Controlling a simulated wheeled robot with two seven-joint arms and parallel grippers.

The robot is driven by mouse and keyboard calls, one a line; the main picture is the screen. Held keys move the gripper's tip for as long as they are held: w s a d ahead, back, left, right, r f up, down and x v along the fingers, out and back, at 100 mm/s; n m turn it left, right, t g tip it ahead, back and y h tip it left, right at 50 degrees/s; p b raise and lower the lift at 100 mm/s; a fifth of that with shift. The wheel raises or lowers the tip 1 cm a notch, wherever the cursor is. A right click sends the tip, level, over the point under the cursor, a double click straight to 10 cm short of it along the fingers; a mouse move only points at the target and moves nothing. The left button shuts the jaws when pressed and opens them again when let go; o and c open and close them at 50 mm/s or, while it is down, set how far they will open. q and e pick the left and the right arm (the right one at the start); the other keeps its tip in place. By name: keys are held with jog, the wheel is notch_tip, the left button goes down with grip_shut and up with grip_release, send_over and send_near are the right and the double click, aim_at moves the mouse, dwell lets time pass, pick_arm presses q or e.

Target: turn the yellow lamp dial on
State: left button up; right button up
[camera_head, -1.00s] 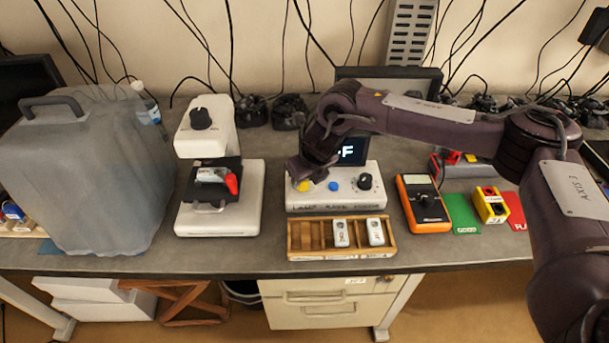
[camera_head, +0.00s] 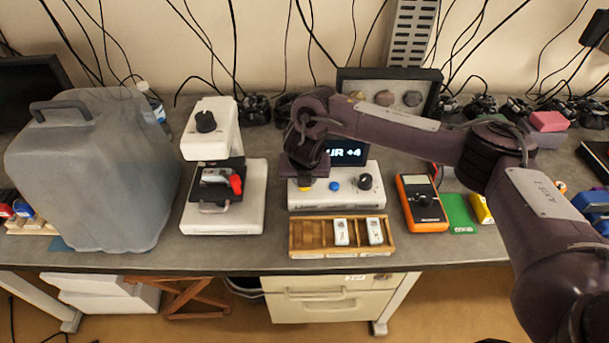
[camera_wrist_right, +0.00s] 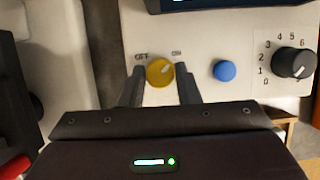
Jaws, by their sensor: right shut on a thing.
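The yellow dial (camera_wrist_right: 160,72) sits on the front of a white lamp unit (camera_head: 346,196), between the printed words OFF and ON. Its pale mark points up and right, toward ON. My right gripper (camera_wrist_right: 161,88) is shut on the dial, one finger on each side. In the head view my right gripper (camera_head: 306,178) hides most of the dial. The unit's dark display (camera_head: 347,153) shows lit text ending in "UR +4"; the arm covers its start. My left gripper is not in view.
A blue button (camera_wrist_right: 224,70) and a black numbered knob (camera_wrist_right: 295,63) sit right of the dial. A wooden tray (camera_head: 310,251) with two white pieces stands in front. A white microscope (camera_head: 250,205) is left, an orange meter (camera_head: 421,203) right.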

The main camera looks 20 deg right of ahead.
jog(key=shift+w+r, duration=0.15)
jog(key=shift+r, duration=0.05)
jog(key=o, duration=1)
jog(key=shift+f, duration=0.15)
jog(key=shift+r, duration=0.2)
jog(key=v, duration=0.7)
jog(key=shift+s+r+p, duration=0.2)
jog(key=shift+s+p, duration=0.05)
jog(key=shift+p, duration=0.05)
jog(key=shift+a+f, duration=0.1)
